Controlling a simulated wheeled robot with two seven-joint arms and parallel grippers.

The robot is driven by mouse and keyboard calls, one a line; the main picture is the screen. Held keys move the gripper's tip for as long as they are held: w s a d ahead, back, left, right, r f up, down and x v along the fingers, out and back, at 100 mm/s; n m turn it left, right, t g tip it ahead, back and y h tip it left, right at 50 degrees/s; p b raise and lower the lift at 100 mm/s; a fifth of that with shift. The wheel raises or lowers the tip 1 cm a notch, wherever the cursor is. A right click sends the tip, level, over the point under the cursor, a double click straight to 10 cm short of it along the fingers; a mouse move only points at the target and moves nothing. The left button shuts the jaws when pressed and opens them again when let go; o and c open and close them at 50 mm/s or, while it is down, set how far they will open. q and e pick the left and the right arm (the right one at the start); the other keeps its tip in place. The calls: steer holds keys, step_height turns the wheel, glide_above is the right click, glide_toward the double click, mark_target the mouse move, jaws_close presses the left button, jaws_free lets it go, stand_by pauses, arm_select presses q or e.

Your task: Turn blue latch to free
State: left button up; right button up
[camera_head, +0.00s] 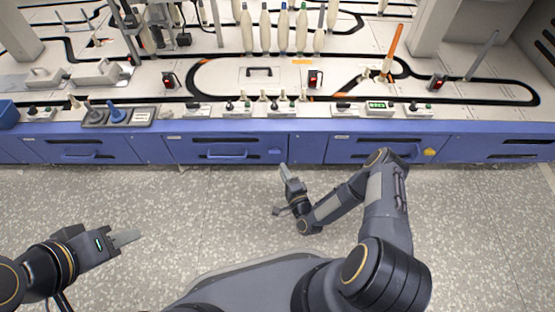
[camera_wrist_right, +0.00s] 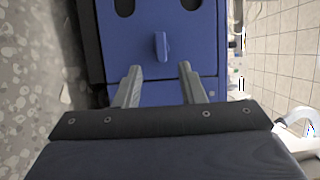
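The blue latch (camera_wrist_right: 161,46) is a small raised bar on a blue panel in the right wrist view, upright in that picture. It also shows as a small blue piece (camera_head: 275,151) on the cabinet front in the head view. My right gripper (camera_wrist_right: 160,68) is open and empty; its two fingers point at the panel, one on each side of the latch's line. The latch lies beyond the fingertips, apart from them. In the head view my right gripper (camera_head: 283,190) is in front of the cabinet.
The white worktop (camera_head: 225,75) above holds bobbins (camera_head: 283,30), switches and a black track. The speckled floor in front is clear.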

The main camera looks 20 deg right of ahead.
mark_target(275, 155)
steer(key=w, duration=0.2)
steer(key=w+b, duration=0.1)
steer(key=w, duration=0.1)
steer(key=w+b, duration=0.1)
steer(key=w, duration=0.1)
steer(key=shift+w+a, duration=0.15)
steer(key=shift+a, duration=0.2)
steer(key=shift+w+r, duration=0.1)
steer(key=shift+w, duration=0.4)
steer(key=shift+c, duration=0.3)
jaws_close()
